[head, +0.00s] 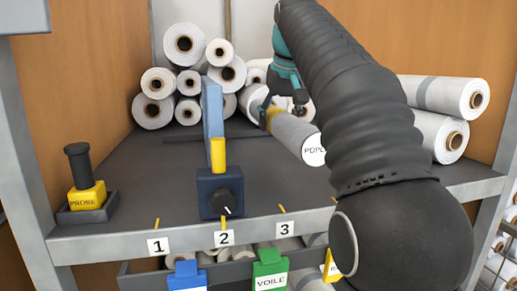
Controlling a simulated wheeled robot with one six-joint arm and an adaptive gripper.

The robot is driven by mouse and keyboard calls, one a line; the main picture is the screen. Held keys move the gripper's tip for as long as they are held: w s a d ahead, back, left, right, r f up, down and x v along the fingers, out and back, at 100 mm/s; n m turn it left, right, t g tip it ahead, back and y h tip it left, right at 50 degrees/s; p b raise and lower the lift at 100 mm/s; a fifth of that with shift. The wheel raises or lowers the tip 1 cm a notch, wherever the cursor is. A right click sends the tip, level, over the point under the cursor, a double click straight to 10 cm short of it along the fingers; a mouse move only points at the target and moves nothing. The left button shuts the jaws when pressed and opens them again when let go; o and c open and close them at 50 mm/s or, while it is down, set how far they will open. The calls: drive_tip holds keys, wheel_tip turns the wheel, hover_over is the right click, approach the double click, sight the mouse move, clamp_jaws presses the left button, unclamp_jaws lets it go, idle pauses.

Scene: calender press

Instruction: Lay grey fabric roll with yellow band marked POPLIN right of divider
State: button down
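The grey fabric roll (294,132) is right of the divider. Its white end label reads "POPL", with the rest hidden behind my arm, and a yellow band (271,117) shows near its far end. My gripper (280,108) comes from above with its fingers on either side of the roll at the band, and appears shut on it. I cannot tell whether the roll touches the shelf. The divider (213,108) is an upright blue panel with a yellow front post and a dark base with a knob, at mark 2.
White rolls (184,44) are stacked at the back left; more lie at right (445,95). The shelf (165,190) is clear between the probe and divider. Blue and green tags (270,268) hang below the front edge.

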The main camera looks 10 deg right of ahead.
drive_tip(key=w+a+f, duration=0.1)
drive_tip(key=a, duration=0.1)
drive_tip(key=w+a+f, duration=0.2)
drive_tip(key=shift+f, duration=0.1)
drive_tip(key=shift+f+b, duration=0.9)
drive_tip(key=shift+f, duration=1.1)
drive_tip(key=shift+c, duration=1.2)
unclamp_jaws()
drive_tip(key=p+v, duration=0.1)
drive_tip(key=v, duration=1.1)
drive_tip(key=shift+p, duration=0.4)
